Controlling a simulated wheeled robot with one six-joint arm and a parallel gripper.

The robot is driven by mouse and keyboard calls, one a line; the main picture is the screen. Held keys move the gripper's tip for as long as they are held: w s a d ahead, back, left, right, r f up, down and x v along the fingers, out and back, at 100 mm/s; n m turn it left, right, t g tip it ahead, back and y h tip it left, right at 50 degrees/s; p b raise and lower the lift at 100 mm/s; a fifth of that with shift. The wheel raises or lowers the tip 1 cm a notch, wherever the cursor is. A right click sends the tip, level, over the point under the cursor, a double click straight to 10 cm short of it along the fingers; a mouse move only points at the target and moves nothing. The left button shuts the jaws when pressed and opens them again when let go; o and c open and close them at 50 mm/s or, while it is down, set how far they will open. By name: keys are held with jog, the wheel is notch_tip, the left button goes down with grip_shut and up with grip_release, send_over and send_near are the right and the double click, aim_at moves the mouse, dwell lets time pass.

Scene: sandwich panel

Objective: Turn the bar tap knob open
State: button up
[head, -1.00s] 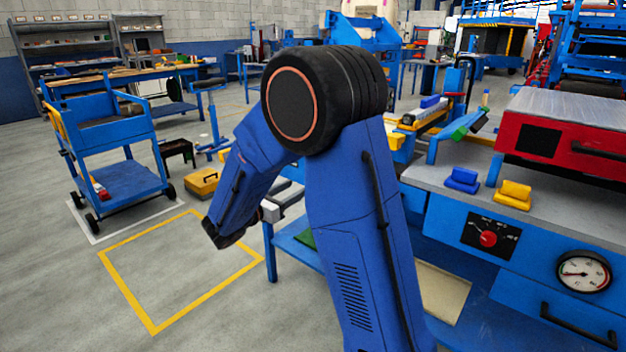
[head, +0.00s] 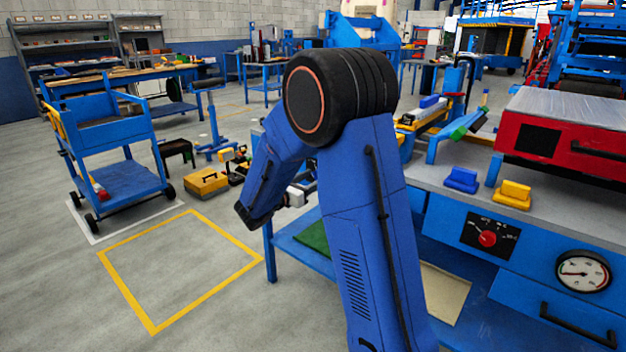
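I cannot tell for sure which part is the bar tap knob. A red knob (head: 487,239) sits on a black dial plate on the blue front panel of the bench at right. A blue block with a raised bar (head: 462,180) and a similar yellow block (head: 513,194) stand on the bench top above it. My gripper (head: 309,180) is mostly hidden behind my blue arm; only a pale wrist part and dark bits show. It is left of the bench's control panel, well apart from the knob and blocks. Its fingers cannot be made out.
A red press box (head: 560,140) stands on the bench top (head: 440,172). A round gauge (head: 583,272) and black handle (head: 580,326) are on the panel's right side. A lower shelf (head: 290,235) holds a green mat.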

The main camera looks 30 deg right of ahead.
jog(key=c, duration=1.1)
jog(key=shift+o, duration=0.2)
jog(key=shift+m, duration=8.9)
jog(key=shift+f, duration=0.1)
